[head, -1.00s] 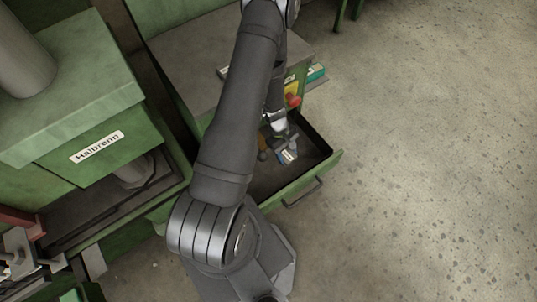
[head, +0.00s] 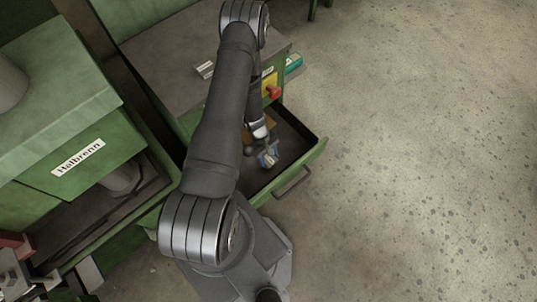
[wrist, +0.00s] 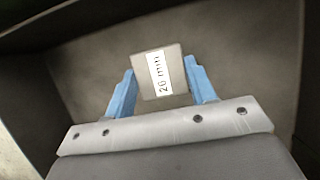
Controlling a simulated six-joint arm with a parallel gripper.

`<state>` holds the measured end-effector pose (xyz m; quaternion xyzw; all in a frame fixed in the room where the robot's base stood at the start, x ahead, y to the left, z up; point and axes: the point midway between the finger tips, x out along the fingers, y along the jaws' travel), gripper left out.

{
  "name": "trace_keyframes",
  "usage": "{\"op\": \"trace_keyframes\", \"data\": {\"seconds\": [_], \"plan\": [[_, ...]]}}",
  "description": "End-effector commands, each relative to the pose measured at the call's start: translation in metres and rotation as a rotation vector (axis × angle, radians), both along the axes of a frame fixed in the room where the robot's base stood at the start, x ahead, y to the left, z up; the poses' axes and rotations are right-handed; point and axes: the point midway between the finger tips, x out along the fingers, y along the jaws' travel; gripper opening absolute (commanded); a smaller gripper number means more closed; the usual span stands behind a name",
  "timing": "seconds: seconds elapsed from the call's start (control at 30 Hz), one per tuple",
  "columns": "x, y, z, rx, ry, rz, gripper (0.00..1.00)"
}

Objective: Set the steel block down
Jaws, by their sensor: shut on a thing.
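The steel block (wrist: 143,84) is a small grey block with a white label reading "20 mm". My gripper (wrist: 160,82) is shut on it, with a blue jaw on each side of the block in the wrist view. In the head view my gripper (head: 268,157) is over the open green drawer (head: 312,153), inside its outline. The block is too small there to make out clearly. I cannot tell whether its underside touches the drawer floor (wrist: 230,55).
The drawer has raised walls and a front handle (head: 293,184). A brown item (head: 262,124) lies toward its back. A red knob (head: 273,92) on a yellow plate sits on the cabinet above. A green machine labelled Halbrenn (head: 78,158) stands at left. Bare floor lies right.

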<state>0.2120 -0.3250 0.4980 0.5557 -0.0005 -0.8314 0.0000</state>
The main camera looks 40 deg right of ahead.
Motion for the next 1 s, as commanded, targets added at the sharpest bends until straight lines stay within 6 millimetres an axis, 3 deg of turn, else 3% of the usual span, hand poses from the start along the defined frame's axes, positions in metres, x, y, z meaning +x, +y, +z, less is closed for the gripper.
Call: {"op": "trace_keyframes", "data": {"seconds": [0.2,0.63,0.67,0.7,0.77,1.0], "plan": [[-0.001,0.001,-0.027,0.001,0.002,0.000,0.06],[0.000,0.000,-0.033,0.001,0.001,0.000,0.06],[0.000,0.000,-0.034,0.001,0.000,0.001,0.53],[0.000,0.000,-0.033,0.001,0.000,0.001,0.60],[0.000,0.000,-0.033,0.001,0.000,0.001,0.72],[0.000,0.000,-0.033,0.001,0.000,0.001,0.72]]}}
